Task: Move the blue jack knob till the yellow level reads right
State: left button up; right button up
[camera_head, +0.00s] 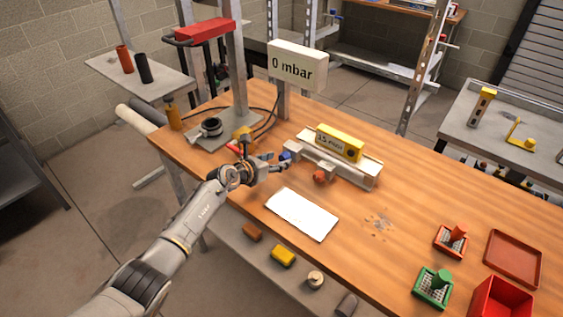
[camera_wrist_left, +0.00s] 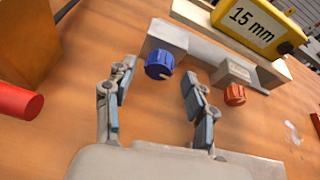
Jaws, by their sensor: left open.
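The blue jack knob (camera_wrist_left: 159,64) sits on the left end of a grey rail (camera_head: 352,168) on the wooden bench. In the head view the blue knob (camera_head: 285,156) is small beside my gripper. The yellow level (camera_head: 339,143) stands on the rail, and its display reads "15 mm" in the wrist view (camera_wrist_left: 258,22). An orange knob (camera_wrist_left: 235,94) is on the rail's front, to the right of the blue one. My left gripper (camera_wrist_left: 155,88) is open, its fingers apart, with the blue knob ahead of the gap and not between the pads. My right gripper is not in view.
A white sheet (camera_head: 302,214) lies in front of the rail. A black round device on a stand base (camera_head: 240,131) and a "0 mbar" sign (camera_head: 297,66) stand behind-left. The bench's middle right is mostly clear.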

aim_at(285, 158)
pick_arm(q)
jog(key=shift+b+x, duration=0.65)
jog(key=shift+x, duration=0.75)
jog(key=c, duration=1.1)
jog(key=m+p, duration=0.1)
jog(key=p, duration=0.1)
jog(key=m+t+y+p, duration=0.1)
jog(key=p, duration=0.1)
jog(key=shift+s+d+r, duration=0.1)
jog(key=shift+r, duration=0.15)
jog(key=shift+c, duration=0.2)
jog(key=shift+f+m+t+y+p, duration=0.25)
jog(key=shift+m+y+p, duration=0.25)
jog(key=shift+m, duration=0.3)
jog(key=shift+f, duration=0.1)
